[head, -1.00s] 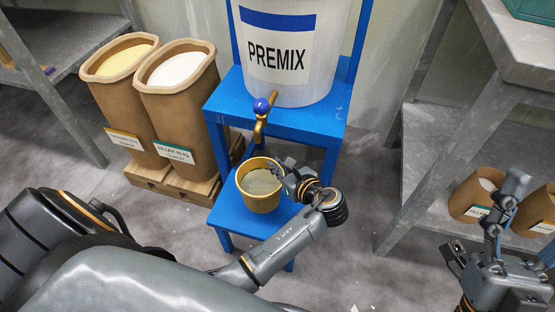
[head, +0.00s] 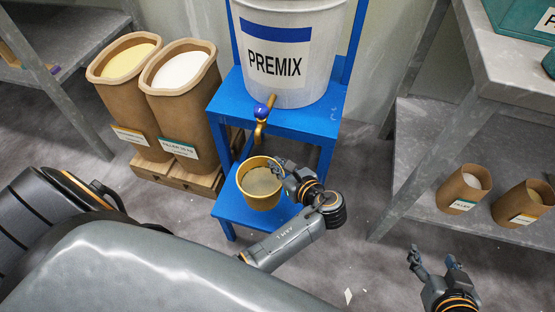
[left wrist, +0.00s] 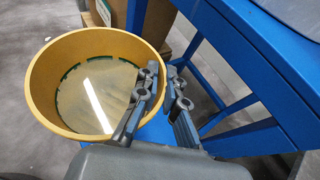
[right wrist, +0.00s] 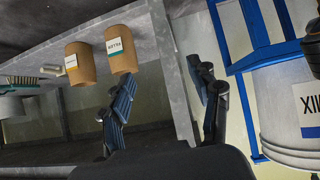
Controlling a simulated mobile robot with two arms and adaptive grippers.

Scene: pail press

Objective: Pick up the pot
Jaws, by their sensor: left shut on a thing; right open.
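The yellow pot (head: 247,191) is upright at the low blue step, below the tap (head: 260,128) of the white PREMIX pail (head: 295,82). The pot holds a pale liquid and also shows in the left wrist view (left wrist: 45,85). My left gripper (head: 281,172) is shut on the pot's right rim, one finger inside the wall and one outside. I cannot tell whether the pot's base touches the step. My right gripper (head: 432,257) is open and empty, low at the right, well away from the pot.
The blue stand (head: 226,98) holds the pail, its legs close around the pot. Two large paper sacks, one with yellow (head: 124,115) and one with white (head: 187,120) contents, stand at the left. A grey shelf (head: 415,200) with small brown containers is at the right.

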